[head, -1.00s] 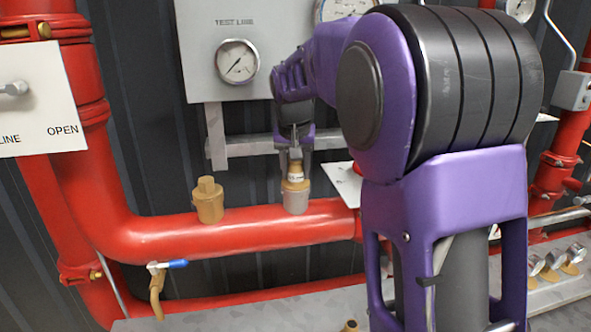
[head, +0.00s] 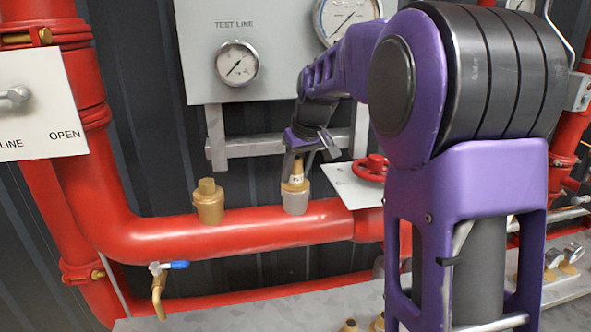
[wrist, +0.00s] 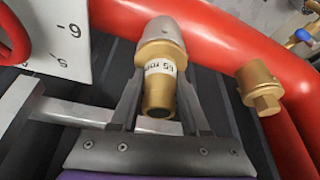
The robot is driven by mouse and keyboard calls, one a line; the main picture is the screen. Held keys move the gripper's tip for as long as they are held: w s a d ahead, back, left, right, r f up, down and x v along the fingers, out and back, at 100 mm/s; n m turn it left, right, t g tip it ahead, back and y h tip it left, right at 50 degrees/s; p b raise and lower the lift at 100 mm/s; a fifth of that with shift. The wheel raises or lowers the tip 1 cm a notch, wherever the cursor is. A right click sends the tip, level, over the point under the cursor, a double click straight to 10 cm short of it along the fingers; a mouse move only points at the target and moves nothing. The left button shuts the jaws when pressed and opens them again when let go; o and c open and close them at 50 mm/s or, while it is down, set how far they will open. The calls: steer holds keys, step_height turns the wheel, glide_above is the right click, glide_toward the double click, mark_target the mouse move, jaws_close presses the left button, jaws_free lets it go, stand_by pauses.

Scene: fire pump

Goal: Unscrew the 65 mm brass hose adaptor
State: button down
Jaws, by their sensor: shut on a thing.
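The brass hose adaptor (head: 296,175) stands upright in a grey socket (head: 295,202) on top of the red pipe. My gripper (head: 297,160) comes to the adaptor from above. In the wrist view my gripper (wrist: 160,75) has one finger on each side of the adaptor and is shut on it. The adaptor's thread is hidden.
A brass capped fitting (head: 208,201) stands on the red pipe (head: 240,232) to the left. A red handwheel (head: 371,168) and a white plate (head: 350,186) lie close to the right. The test-line panel (head: 270,50) and a grey bracket (head: 250,146) are behind.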

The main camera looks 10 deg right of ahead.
mark_target(296, 158)
stand_by(0.3)
steer(key=n, duration=0.2)
steer(key=n+y+p, duration=0.1)
steer(key=n, duration=0.1)
steer(key=shift+d+g+y, duration=0.1)
steer(key=shift+g+y, duration=0.2)
steer(key=shift+g, duration=0.1)
steer(key=shift+n+g+y, duration=0.3)
steer(key=shift+n, duration=0.8)
steer(key=shift+n+p, duration=0.6)
steer(key=shift+p, duration=0.1)
steer(key=shift+f+n, duration=0.1)
steer(key=shift+n, duration=0.2)
steer(key=shift+r+p, duration=2.35)
steer(key=shift+r, duration=0.8)
